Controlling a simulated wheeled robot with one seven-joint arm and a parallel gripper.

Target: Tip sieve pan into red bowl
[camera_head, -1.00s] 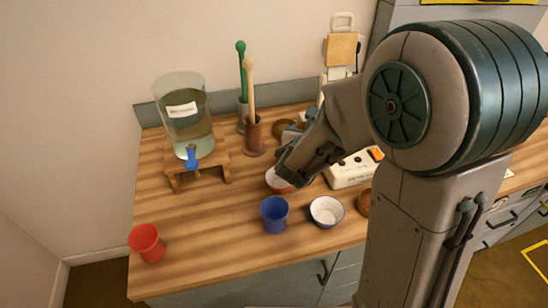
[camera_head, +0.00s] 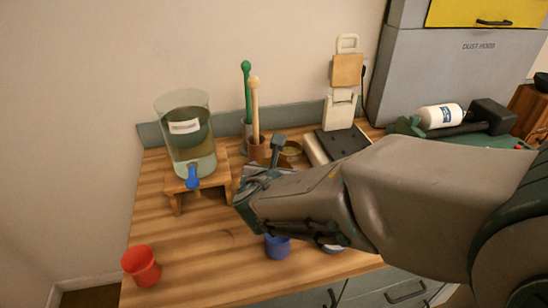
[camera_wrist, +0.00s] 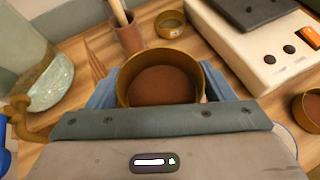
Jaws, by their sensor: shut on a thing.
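A round brass-coloured pan with reddish-brown powder in it, which I take for the sieve pan (camera_wrist: 162,84), sits between the fingers of my gripper (camera_wrist: 160,92) in the wrist view. My gripper is shut on it, and the pan looks about level. In the head view my gripper (camera_head: 264,172) is over the table, right of the water tank's stand, and hides the pan. The red bowl cannot be made out now; my arm covers the spot where a red-sided bowl with a white inside showed earlier.
A blue cup (camera_head: 278,247) is partly behind my arm. The water tank (camera_head: 188,135), pestle holder (camera_head: 256,150) and small brass dish (camera_head: 291,150) stand behind. A white device (camera_wrist: 262,60) is right of the pan.

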